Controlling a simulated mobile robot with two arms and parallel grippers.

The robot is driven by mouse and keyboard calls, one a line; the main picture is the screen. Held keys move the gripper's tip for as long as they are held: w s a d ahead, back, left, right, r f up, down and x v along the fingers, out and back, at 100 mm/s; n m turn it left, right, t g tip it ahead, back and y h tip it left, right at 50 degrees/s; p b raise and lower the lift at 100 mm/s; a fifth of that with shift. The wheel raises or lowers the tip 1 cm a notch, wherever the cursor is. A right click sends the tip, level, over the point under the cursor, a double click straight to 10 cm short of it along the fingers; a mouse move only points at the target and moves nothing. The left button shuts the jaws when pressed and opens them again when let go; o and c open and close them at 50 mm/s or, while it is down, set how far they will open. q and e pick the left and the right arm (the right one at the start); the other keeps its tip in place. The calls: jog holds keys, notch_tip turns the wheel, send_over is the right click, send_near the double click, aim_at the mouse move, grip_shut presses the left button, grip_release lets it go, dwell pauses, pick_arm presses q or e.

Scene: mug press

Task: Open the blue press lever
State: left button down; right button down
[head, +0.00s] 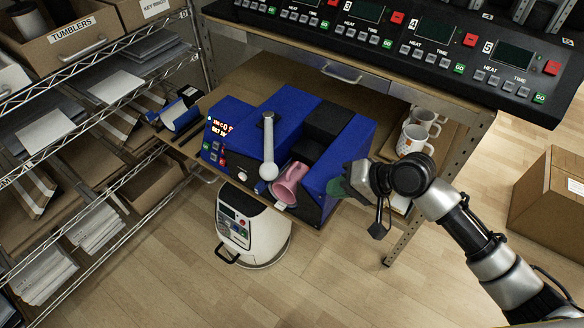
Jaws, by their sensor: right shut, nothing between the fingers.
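The blue press (300,113) stands on the low brown table in the middle of the head view. Its lever is a silver bar (268,137) that slopes toward me and ends in a white knob (268,171). A pink mug (288,184) lies at the front of the press, just right of the knob. My right gripper (340,186) is at the press's right front corner, right of the mug and apart from the lever. It is shut and holds nothing. I cannot tell whether it touches the press. My left gripper is out of view.
Mugs (412,139) stand right of the press. A control panel (420,45) overhangs behind. A white machine (250,232) is on the floor below. A wire shelf (100,68) is on the left, a cardboard box (550,205) on the right. The front floor is clear.

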jog(key=shift+m+y, duration=0.4)
jog(key=shift+m, duration=0.5)
jog(key=r, duration=0.1)
jog(key=w+r, duration=0.1)
jog(key=r, duration=0.1)
jog(key=w+d+r, duration=0.1)
jog(key=shift+w+d+r, duration=0.1)
jog(key=shift+w+r, duration=0.1)
jog(key=shift+r, duration=0.2)
jog(key=a+r+p+x, duration=0.1)
jog(key=p+x, duration=0.1)
jog(key=x, duration=1.1)
jog(key=shift+w+a, duration=0.15)
jog(key=shift+a, duration=0.15)
jog(key=shift+r, duration=0.15)
